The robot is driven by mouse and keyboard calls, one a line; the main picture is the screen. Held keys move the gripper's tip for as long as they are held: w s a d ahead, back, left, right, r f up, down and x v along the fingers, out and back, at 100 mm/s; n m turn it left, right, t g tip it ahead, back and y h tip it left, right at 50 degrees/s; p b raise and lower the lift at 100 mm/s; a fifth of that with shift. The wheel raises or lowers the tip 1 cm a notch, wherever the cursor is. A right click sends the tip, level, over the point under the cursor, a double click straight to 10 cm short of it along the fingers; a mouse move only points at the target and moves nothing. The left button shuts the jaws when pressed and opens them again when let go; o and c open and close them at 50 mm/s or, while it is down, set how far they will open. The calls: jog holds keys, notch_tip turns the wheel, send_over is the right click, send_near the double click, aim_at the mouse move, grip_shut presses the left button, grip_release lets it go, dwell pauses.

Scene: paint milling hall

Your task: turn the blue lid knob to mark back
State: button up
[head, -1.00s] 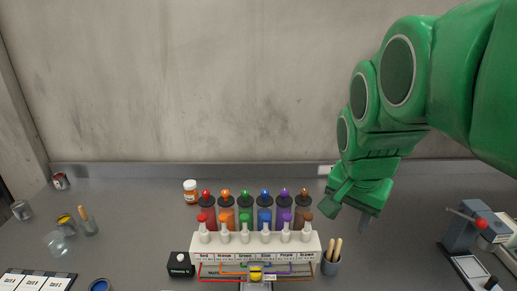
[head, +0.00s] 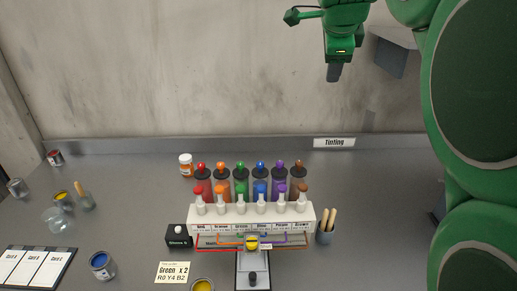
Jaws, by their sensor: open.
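The blue lid knob (head: 260,165) sits on top of the blue canister, in a row of coloured canisters behind the white dispenser rack (head: 290,216). It is small in the head view, and I cannot read its marks or which way it points. My gripper (head: 333,73) is at the top of the view, in front of the wall, high and to the right of the blue knob and well apart from it. Its dark finger end points down and it holds nothing that I can see. Its jaws are open, though the gap between them hardly shows.
A white and orange jar (head: 186,166) stands left of the canisters. A cup of wooden sticks (head: 326,230) stands right of the rack. A black box (head: 179,237), a blue paint can (head: 102,265) and a card reading Green x 2 (head: 172,272) are in front. My arm covers the right side.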

jog(key=w+a+f+g, duration=0.2)
jog(key=a+f+g, duration=0.2)
jog(key=a+f, duration=0.5)
jog(key=m+g+y, duration=0.1)
jog(key=g+y, duration=0.1)
jog(key=g, duration=0.1)
send_over(260, 163)
notch_tip(260, 163, down, 10)
jog(key=shift+w+r, duration=0.1)
jog(key=shift+r, duration=0.1)
jog(key=shift+f, duration=3.85)
grip_shut()
